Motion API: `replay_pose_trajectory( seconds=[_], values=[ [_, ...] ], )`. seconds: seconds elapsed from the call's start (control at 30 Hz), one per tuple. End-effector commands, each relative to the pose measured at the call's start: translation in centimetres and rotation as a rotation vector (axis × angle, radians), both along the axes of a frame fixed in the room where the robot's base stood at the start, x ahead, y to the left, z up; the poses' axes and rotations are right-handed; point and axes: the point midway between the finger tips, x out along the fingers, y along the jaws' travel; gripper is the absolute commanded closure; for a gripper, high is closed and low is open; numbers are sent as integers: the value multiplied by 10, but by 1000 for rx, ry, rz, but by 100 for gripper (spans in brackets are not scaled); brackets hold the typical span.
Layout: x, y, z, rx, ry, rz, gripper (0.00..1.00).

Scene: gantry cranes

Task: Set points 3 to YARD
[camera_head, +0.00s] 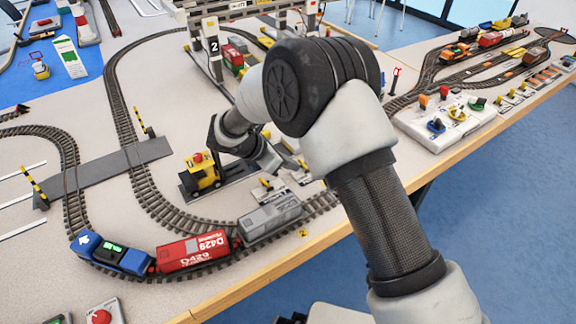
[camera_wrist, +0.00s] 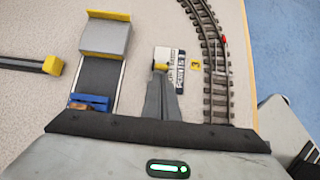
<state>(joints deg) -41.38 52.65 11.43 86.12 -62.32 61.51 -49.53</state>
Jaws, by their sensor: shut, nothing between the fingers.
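In the wrist view a small white plate with dark lettering (camera_wrist: 178,72) lies beside a yellow tag marked 3 (camera_wrist: 195,65). Its lettering is too small to read surely. A small yellow lever end (camera_wrist: 160,66) shows at the plate's left side. My gripper (camera_wrist: 161,82) is shut and empty, its tips over the plate's left edge, right by the yellow end. I cannot tell whether they touch. In the head view my gripper (camera_head: 272,163) is partly hidden behind my arm, above several small lever plates (camera_head: 268,190) by the track.
A curved track (camera_wrist: 217,75) runs right of the plate, close to the table edge. A train with a blue engine (camera_head: 110,252), red wagon (camera_head: 193,250) and grey wagon (camera_head: 270,218) stands on the front track.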

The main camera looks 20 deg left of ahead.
Motion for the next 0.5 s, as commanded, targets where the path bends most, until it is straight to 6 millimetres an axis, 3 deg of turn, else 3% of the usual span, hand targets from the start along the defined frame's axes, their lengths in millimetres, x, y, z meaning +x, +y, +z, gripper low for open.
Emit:
replay_pose_trajectory(
  seconds=[0.5],
  values=[
    [2, -1, 5, 41, 46, -2, 100]
  ],
)
